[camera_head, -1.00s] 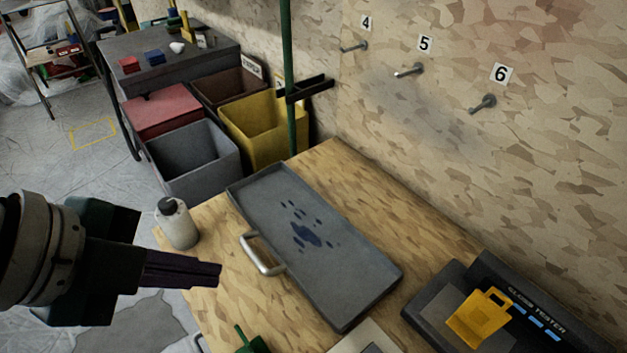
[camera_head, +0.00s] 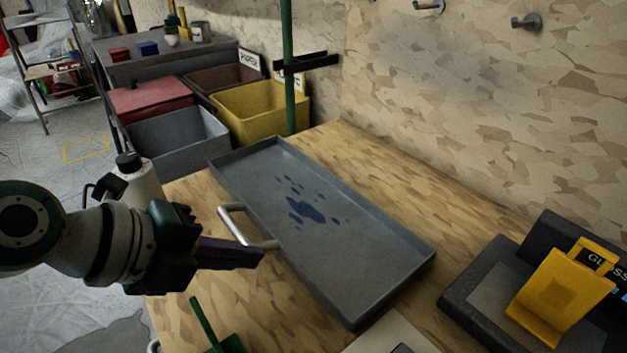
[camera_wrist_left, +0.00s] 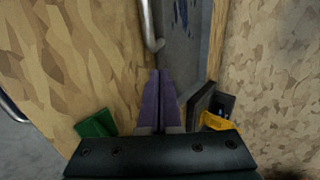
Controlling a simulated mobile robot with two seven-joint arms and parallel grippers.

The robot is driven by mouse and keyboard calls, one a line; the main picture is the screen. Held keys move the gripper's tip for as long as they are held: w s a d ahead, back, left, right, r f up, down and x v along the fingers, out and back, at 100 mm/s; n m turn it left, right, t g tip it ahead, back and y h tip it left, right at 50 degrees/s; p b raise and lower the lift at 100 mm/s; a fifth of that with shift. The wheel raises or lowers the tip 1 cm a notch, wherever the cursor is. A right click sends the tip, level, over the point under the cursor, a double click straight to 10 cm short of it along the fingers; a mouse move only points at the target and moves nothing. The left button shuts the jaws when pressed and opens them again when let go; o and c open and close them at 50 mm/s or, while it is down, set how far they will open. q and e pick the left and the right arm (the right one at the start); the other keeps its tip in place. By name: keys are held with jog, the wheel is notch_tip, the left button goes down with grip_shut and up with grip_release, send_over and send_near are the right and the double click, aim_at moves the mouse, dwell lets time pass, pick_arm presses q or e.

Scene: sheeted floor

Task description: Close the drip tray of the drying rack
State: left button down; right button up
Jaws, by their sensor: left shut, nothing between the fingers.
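The drip tray (camera_head: 365,240) is a shallow grey tray with dark blue splashes, lying on the wooden worktop. Its metal bar handle (camera_head: 232,225) is on the near left side. The rest of the drying rack cannot be made out for sure. My left gripper (camera_head: 260,256), with purple fingers, is shut and empty beside the handle's near end, at the tray's left side. In the left wrist view the shut fingers (camera_wrist_left: 158,78) point towards the handle (camera_wrist_left: 149,28) and the tray (camera_wrist_left: 185,50). Whether they touch the handle is unclear. My right gripper is not in view.
A white bottle with a black cap (camera_head: 140,180) stands left, partly behind my arm. A green item (camera_head: 225,343) is at the front edge. A black tester with a yellow holder (camera_head: 560,290) is on the right. A green post (camera_head: 289,75) and bins (camera_head: 180,140) stand behind.

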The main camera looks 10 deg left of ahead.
aim_at(289, 260)
pick_arm(q)
jog(key=shift+b+x, duration=0.4)
jog(key=shift+x, duration=1.95)
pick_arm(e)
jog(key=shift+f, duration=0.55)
